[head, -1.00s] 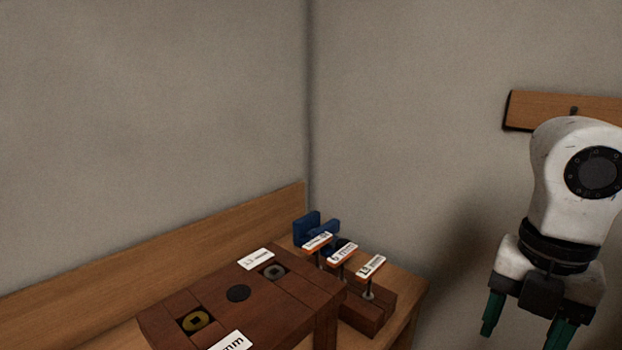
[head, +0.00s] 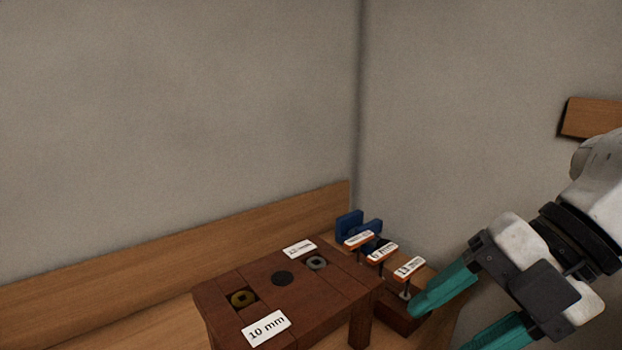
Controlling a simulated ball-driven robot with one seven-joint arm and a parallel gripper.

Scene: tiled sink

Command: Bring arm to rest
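My gripper (head: 450,322) is at the lower right in the head view, with two teal fingers spread apart and pointing down-left. I see nothing between the fingers. One finger overlaps the right end of the small dark wooden block (head: 393,310) that carries several labelled pieces (head: 382,252) on thin stems. I cannot tell whether the finger touches it. My white and black wrist reaches in from the right edge.
A reddish-brown wooden block (head: 313,317) with round inserts and a "10 mm" label (head: 266,328) stands on the wooden bench (head: 150,325) in the corner. Blue pieces (head: 350,226) lie behind the labelled pieces. A wooden board (head: 591,118) is on the right wall.

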